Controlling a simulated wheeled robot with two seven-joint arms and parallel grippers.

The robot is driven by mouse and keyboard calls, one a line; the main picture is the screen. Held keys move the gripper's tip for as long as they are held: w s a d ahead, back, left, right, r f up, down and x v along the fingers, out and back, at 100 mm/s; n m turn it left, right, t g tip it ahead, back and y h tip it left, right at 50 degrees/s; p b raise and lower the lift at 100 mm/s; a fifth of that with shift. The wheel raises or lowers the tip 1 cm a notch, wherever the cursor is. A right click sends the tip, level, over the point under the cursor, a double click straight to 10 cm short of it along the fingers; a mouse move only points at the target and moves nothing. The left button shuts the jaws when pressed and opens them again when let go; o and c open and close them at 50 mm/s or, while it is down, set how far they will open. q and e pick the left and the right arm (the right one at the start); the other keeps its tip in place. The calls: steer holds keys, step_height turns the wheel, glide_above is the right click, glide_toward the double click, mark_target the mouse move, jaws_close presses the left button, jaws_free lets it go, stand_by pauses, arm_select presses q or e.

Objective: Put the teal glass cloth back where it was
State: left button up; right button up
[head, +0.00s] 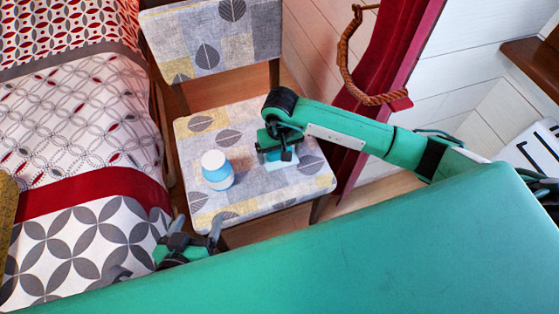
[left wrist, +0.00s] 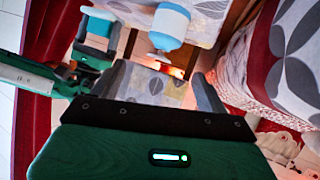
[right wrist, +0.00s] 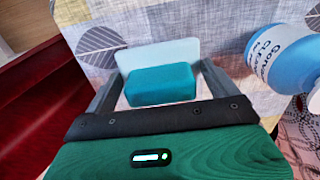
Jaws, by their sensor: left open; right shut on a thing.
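The teal glass cloth (right wrist: 160,84) is a folded, block-like teal piece between the fingers of my right gripper (right wrist: 158,90). A flat pale-blue piece (right wrist: 158,55) lies just beyond it on the chair seat; I cannot tell whether the cloth touches it. In the head view my right gripper (head: 280,158) is low over the right part of the seat, shut on the cloth and mostly hiding it. My left gripper (head: 197,234) is open and empty in front of the seat's front-left corner. Its spread fingers show in the left wrist view (left wrist: 163,85).
A blue cleaner bottle with a white top (head: 217,170) stands on the patterned chair seat (head: 290,190), left of my right gripper. The bed (head: 80,150) is at the left. A dark red curtain (head: 400,50) with a rope tie (head: 355,75) hangs behind my right arm.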

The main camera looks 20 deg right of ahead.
mark_target(279, 161)
steer(key=shift+f+b, duration=0.35)
steer(key=shift+f, duration=2.05)
arm_select(q)
steer(key=shift+d+r+t+h, duration=0.15)
steer(key=shift+d+t+h, duration=0.25)
steer(key=shift+d+t, duration=0.15)
arm_select(e)
steer(key=o, duration=0.8)
steer(key=shift+c, duration=0.2)
arm_select(q)
steer(key=shift+w+r, duration=0.1)
